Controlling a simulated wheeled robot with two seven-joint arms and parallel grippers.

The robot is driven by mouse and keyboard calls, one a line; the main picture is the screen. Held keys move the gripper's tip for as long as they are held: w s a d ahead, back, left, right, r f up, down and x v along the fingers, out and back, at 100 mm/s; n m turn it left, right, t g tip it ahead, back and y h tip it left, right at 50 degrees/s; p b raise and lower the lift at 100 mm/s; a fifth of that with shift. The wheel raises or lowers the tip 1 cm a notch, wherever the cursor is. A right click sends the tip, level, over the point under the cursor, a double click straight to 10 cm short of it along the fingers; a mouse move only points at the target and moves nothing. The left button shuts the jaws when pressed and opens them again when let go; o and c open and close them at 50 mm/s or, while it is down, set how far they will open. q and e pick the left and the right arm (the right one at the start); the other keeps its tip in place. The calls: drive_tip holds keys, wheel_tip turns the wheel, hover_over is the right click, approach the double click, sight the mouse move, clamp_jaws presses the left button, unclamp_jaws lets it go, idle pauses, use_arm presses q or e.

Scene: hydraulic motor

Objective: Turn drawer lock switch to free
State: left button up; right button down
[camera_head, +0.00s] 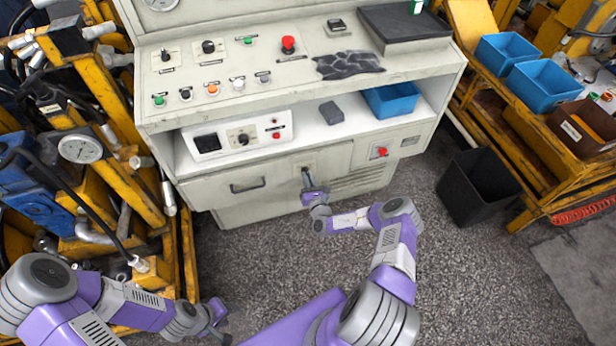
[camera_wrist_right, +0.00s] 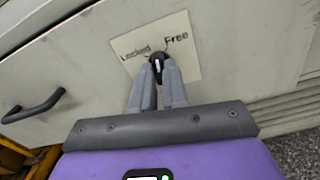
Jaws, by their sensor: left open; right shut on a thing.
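The drawer lock switch (camera_wrist_right: 157,62) is a small dark knob with a white mark, on a pale label plate (camera_wrist_right: 183,46) reading "Locked" at left and "Free" at right. My right gripper (camera_wrist_right: 157,75) is shut on the switch, its two grey fingertips on either side of it. The white mark looks roughly upright; I cannot tell exactly which word it points to. In the head view my right gripper (camera_head: 307,180) reaches the cabinet front and mostly hides the switch. My left gripper (camera_head: 219,318) is open and empty, low at the left above the floor.
The drawer front has a dark handle (camera_head: 247,185) left of the switch. A red knob (camera_head: 381,151) sits to the right on the cabinet. A black bin (camera_head: 478,185) stands on the floor at right. Yellow racks flank both sides. The floor before the cabinet is clear.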

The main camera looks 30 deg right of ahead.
drive_tip(key=shift+m+p, duration=0.35)
drive_tip(key=shift+m, duration=3.15)
drive_tip(key=shift+a, duration=0.1)
drive_tip(key=c, duration=1.1)
unclamp_jaws()
drive_tip(key=shift+c, duration=0.2)
drive_tip(key=p+v, duration=0.2)
drive_tip(key=v, duration=0.5)
drive_tip(key=shift+s, duration=0.3)
